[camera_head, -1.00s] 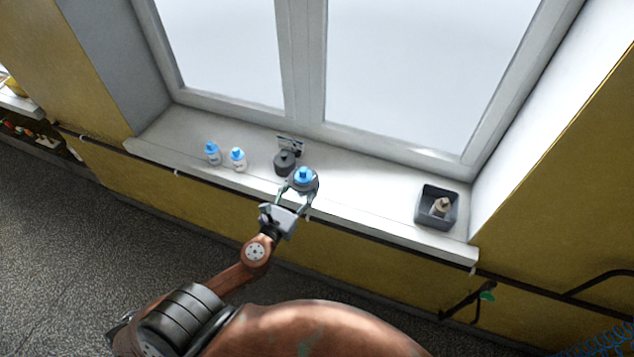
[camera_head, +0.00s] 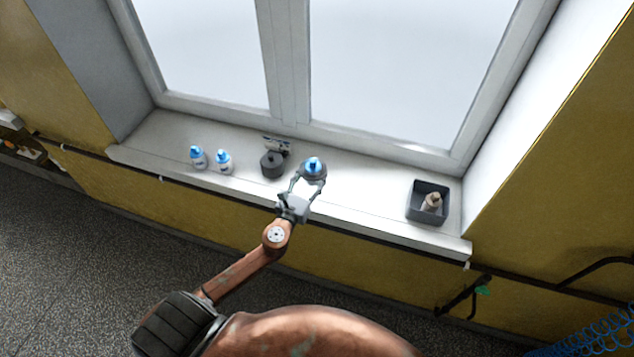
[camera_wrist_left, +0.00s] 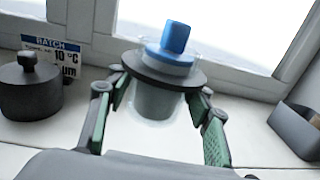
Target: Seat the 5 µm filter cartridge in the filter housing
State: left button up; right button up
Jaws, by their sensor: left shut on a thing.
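The filter housing, a grey cup-shaped body with a wide dark rim (camera_wrist_left: 150,97), is between the fingers of my left gripper (camera_wrist_left: 158,105). It also shows in the head view (camera_head: 313,178). A blue-topped cartridge (camera_wrist_left: 175,40) stands upright in its top; it shows in the head view too (camera_head: 313,164). The cartridge's lower part is hidden and its micron mark cannot be read. My left gripper (camera_head: 308,184) is shut on the housing below the rim. Whether the housing touches the sill is unclear. My right gripper is not in view.
Two white, blue-capped cartridges (camera_head: 198,158) (camera_head: 223,162) stand left on the sill. A dark knobbed cylinder (camera_head: 272,166) stands before a batch sign (camera_wrist_left: 62,45) it partly hides. A grey bin (camera_head: 412,211) holds a beige cartridge (camera_head: 432,201). The sill between housing and bin is clear.

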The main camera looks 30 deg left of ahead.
aim_at(315, 175)
pick_arm(q)
jog(key=shift+w+f+b, duration=0.45)
jog(key=shift+w+f, duration=0.55)
jog(key=shift+f, duration=0.15)
jog(key=f+b, duration=0.1)
jog(key=f, duration=0.2)
jog(key=shift+w+f+b, duration=0.25)
jog(key=shift+w+b, duration=0.1)
jog(key=shift+b, duration=0.05)
jog(key=shift+r, duration=0.15)
jog(key=shift+f, duration=0.35)
jog(key=o, duration=1.2)
jog(key=shift+r, duration=0.1)
jog(key=shift+s, duration=0.15)
